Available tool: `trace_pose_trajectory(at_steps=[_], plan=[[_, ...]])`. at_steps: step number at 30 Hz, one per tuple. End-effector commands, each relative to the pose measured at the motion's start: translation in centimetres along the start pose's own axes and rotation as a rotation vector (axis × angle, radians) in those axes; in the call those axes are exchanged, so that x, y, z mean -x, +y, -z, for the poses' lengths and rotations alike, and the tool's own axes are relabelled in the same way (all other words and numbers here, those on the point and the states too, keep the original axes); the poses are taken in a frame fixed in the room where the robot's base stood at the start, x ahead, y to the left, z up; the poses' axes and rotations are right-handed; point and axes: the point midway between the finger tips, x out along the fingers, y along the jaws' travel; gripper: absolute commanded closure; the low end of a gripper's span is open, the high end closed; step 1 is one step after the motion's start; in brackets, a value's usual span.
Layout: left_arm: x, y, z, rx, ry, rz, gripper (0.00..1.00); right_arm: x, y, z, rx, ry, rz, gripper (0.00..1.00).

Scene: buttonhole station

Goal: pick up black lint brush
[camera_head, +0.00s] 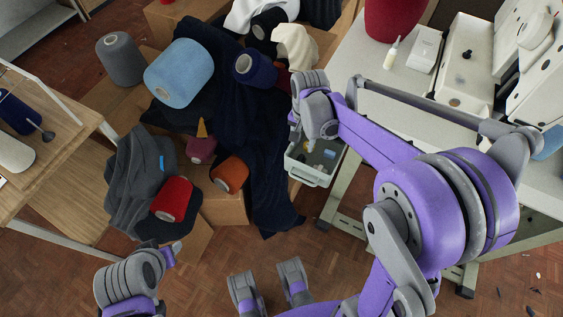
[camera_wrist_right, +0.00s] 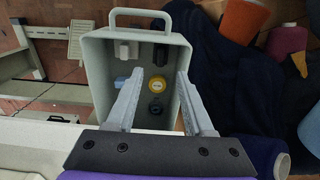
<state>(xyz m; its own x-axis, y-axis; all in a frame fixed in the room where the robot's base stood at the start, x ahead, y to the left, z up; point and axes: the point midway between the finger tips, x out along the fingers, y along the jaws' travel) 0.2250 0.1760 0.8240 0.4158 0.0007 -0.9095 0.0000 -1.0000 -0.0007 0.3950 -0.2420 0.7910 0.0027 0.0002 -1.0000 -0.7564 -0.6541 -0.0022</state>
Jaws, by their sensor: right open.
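An open pale grey bin (camera_head: 309,178) hangs at the left side of the white table in the head view. In the right wrist view the bin (camera_wrist_right: 98,75) holds several small items. A small black item (camera_wrist_right: 162,55) lies near its handle end and may be the black lint brush; its shape is not clear. My right gripper (camera_wrist_right: 159,76) is open and empty, with its fingers over the bin and the black item between and beyond their tips. My left arm shows at the lower left of the head view; its gripper (camera_head: 172,251) is small and its jaws are unclear.
In the bin are a yellow round item (camera_wrist_right: 157,84), a white item (camera_wrist_right: 125,50) and a dark ring-like item (camera_wrist_right: 155,107). Cartons with yarn cones (camera_head: 179,72) and dark cloth (camera_head: 262,150) stand left of the bin. The white table (camera_head: 350,75) is to the right.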

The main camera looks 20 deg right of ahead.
Motion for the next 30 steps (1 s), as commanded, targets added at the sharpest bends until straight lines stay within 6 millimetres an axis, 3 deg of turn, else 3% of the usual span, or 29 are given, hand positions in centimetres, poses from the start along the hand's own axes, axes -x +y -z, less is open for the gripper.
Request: trace_pose_trajectory(at_steps=[9,16,24,30], plan=[[-0.8,0.0,-0.4,0.0,-0.003,0.0,0.51,-4.7,-0.1,0.2,-0.007,-0.003,-0.003,0.47],[-1.1,0.0,-0.6,0.0,-0.004,0.0,0.51,-6.5,-0.1,0.2,-0.007,-0.003,-0.002,0.47],[-1.7,0.0,-0.9,0.0,-0.006,0.0,0.51,-10.3,-0.1,0.5,-0.006,-0.003,-0.002,0.47],[-1.8,0.0,-0.9,0.0,-0.006,0.0,0.51,-10.8,-0.1,0.5,-0.006,-0.002,-0.002,0.47]])
